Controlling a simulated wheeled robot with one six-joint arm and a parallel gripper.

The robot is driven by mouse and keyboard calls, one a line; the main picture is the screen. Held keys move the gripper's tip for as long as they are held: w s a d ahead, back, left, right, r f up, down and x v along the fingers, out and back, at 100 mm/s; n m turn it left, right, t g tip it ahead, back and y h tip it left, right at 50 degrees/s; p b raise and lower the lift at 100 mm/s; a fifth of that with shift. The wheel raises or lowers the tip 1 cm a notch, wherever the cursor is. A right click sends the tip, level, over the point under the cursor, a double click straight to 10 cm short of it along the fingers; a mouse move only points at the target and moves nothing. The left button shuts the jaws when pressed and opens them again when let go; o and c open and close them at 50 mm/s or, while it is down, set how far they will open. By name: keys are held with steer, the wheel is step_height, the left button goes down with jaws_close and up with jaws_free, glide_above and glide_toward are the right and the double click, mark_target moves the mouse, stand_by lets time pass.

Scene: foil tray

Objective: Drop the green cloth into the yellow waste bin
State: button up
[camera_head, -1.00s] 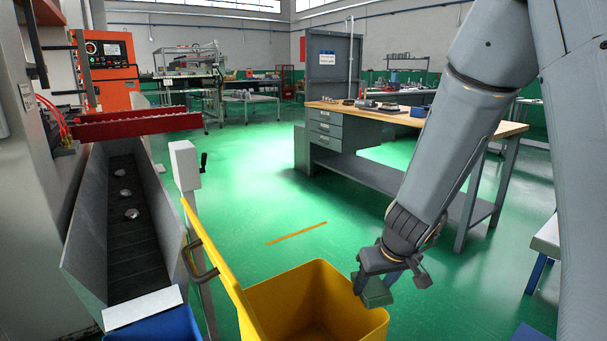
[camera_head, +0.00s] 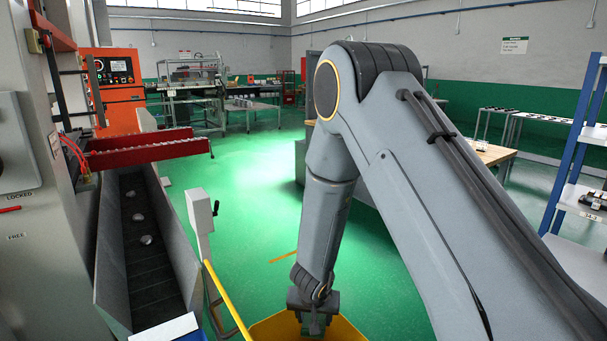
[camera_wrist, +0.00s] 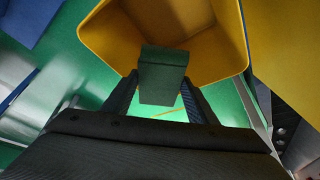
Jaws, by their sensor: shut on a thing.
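My gripper (camera_head: 315,316) hangs fingers down at the bottom of the head view, in front of the yellow waste bin (camera_head: 268,328) in the picture. In the wrist view my gripper (camera_wrist: 160,96) is shut on the green cloth (camera_wrist: 162,80), a dark green folded block between the two fingers. The cloth's far part overlaps the opening of the yellow bin (camera_wrist: 108,40) and its near part overlaps the rim and green floor. Its height above the rim cannot be told. In the head view the cloth is small, dark and hard to make out. The bin's lower part is cut off.
A grey chute (camera_head: 180,235) with several metal pieces stands left of the bin, under a red slotted bar (camera_head: 150,152). A white post with a crank (camera_head: 200,212) stands near it. A blue shelf rack (camera_head: 572,150) is at the right. Green floor (camera_head: 240,180) lies clear behind the bin.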

steer(key=shift+s+a, duration=0.3)
steer(key=shift+a, duration=0.15)
step_height(320, 180, down, 6)
steer(key=b, duration=0.8)
steer(key=shift+b, duration=0.4)
steer(key=o, duration=1.1)
steer(key=shift+o, duration=0.2)
steer(key=shift+p+v, duration=1.85)
steer(key=shift+v, duration=2.1)
